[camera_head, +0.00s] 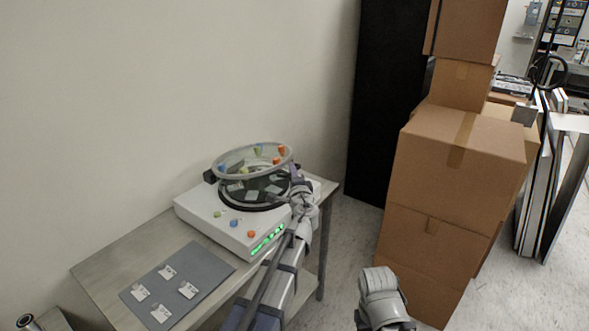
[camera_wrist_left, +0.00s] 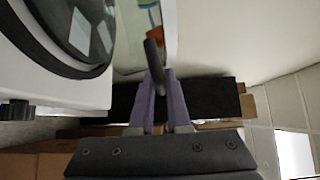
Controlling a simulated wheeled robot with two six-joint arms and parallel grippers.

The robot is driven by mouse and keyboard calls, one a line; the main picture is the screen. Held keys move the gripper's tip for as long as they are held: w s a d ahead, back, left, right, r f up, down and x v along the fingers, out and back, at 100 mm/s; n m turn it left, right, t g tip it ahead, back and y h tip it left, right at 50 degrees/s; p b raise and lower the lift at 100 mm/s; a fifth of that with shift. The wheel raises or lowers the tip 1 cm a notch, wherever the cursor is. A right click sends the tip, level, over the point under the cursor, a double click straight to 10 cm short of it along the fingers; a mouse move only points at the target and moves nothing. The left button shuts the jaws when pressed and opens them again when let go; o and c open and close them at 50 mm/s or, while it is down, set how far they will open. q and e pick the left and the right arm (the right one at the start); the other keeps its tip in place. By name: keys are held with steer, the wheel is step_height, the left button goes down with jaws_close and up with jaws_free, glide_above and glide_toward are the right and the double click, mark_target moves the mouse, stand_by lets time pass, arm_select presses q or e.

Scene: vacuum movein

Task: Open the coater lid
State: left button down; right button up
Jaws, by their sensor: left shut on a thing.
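The coater (camera_head: 205,208) is a white box on a table, with a dark round chamber (camera_head: 238,206) in its top. Its clear round lid (camera_head: 248,165) has a pale rim and stands raised and tilted above the chamber, with a gap at the front. In the left wrist view the lid is seen nearly edge-on (camera_wrist_left: 130,45). My left gripper (camera_head: 296,176) is at the lid's right edge. Its purple fingers (camera_wrist_left: 163,85) are shut on a dark part at the lid's edge. My right arm's grey link shows at the bottom; its gripper is out of view.
A grey mat (camera_head: 205,276) with several small pale labelled pieces lies on the table (camera_head: 110,259). Coloured knobs and a green-lit panel (camera_head: 266,241) are on the coater's front. Stacked cardboard boxes (camera_head: 455,180) stand at right, a black cabinet (camera_head: 385,90) behind, a wall at left.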

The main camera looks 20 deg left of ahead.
arm_select(q)
steer(key=w+a+r+n+g+h+p, duration=0.25)
steer(key=a+r+p, duration=0.45)
steer(key=r+p, duration=0.6)
steer(key=w+a+r+n+g+h+p, duration=0.25)
steer(key=a+r+p, duration=0.55)
steer(key=p, duration=0.9)
steer(key=w+a+r+p, duration=0.3)
steer(key=a, duration=0.6)
steer(key=w+a+r+p, duration=0.2)
steer(key=w+a+p, duration=0.1)
steer(key=a, duration=0.7)
steer(key=shift+w+r+p, duration=0.3)
steer(key=shift+w+r, duration=0.1)
steer(key=shift+w, duration=0.25)
steer(key=c, duration=0.9)
jaws_free()
steer(key=shift+s+r, duration=0.1)
